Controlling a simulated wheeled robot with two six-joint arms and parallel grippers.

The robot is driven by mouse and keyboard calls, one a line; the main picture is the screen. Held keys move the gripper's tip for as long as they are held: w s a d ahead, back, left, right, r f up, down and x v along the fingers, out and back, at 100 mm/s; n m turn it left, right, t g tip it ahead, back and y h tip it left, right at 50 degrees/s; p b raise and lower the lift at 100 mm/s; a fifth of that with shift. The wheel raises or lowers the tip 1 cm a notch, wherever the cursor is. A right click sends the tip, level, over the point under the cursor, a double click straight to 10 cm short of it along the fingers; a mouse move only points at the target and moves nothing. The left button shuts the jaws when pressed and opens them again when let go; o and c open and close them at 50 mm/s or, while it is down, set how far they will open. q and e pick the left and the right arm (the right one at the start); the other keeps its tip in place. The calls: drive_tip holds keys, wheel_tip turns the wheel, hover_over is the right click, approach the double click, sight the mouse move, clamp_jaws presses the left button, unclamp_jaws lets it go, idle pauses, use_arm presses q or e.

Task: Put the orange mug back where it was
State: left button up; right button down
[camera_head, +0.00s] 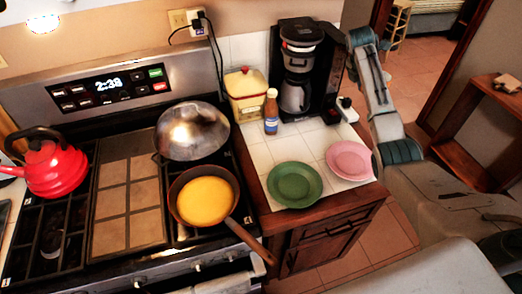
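I see no orange mug in the head view. My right arm comes in from the right and reaches up beside the black coffee maker (327,66). A small black-and-white part shows at the coffee maker's right side, low by the arm; I cannot tell whether it belongs to my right gripper. The fingers of that gripper cannot be made out, nor anything held in them. A glass-and-metal carafe (294,97) stands in the coffee maker. My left gripper is not in view.
The tiled counter (262,158) holds a green plate (295,184), a pink plate (350,160), a bottle (271,112) and a yellow-and-white canister (246,94). On the stove are a red kettle (55,165), a domed lid (193,131) and a pan (205,201) whose handle overhangs the front.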

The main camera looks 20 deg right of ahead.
drive_tip(key=d+m, duration=0.1)
drive_tip(key=d+r+m+g, duration=0.1)
drive_tip(key=d+m, duration=0.1)
drive_tip(key=m, duration=0.1)
drive_tip(key=shift+s+d+r+g, duration=0.15)
drive_tip(key=shift+s+d+g, duration=0.1)
drive_tip(key=shift+d+g, duration=0.1)
drive_tip(key=shift+d+m+g+y, duration=0.25)
drive_tip(key=shift+m+g+y, duration=0.1)
drive_tip(key=shift+m, duration=0.65)
drive_tip(key=m, duration=0.1)
drive_tip(key=m+g, duration=0.1)
drive_tip(key=m, duration=0.1)
drive_tip(key=shift+w+a+m+y, duration=0.1)
drive_tip(key=shift+a+m+y, duration=0.05)
drive_tip(key=shift+m+y, duration=0.15)
drive_tip(key=m, duration=0.1)
drive_tip(key=a+m+g+y, duration=0.1)
drive_tip(key=m, duration=0.1)
drive_tip(key=shift+f, duration=0.2)
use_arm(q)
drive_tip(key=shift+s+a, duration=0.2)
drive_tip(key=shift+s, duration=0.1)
use_arm(e)
drive_tip(key=shift+a+f+m+y, duration=0.1)
drive_tip(key=shift+a+m+y, duration=0.1)
drive_tip(key=shift+m, duration=0.45)
drive_tip(key=shift+a+m+y, duration=0.15)
drive_tip(key=shift+m, duration=0.5)
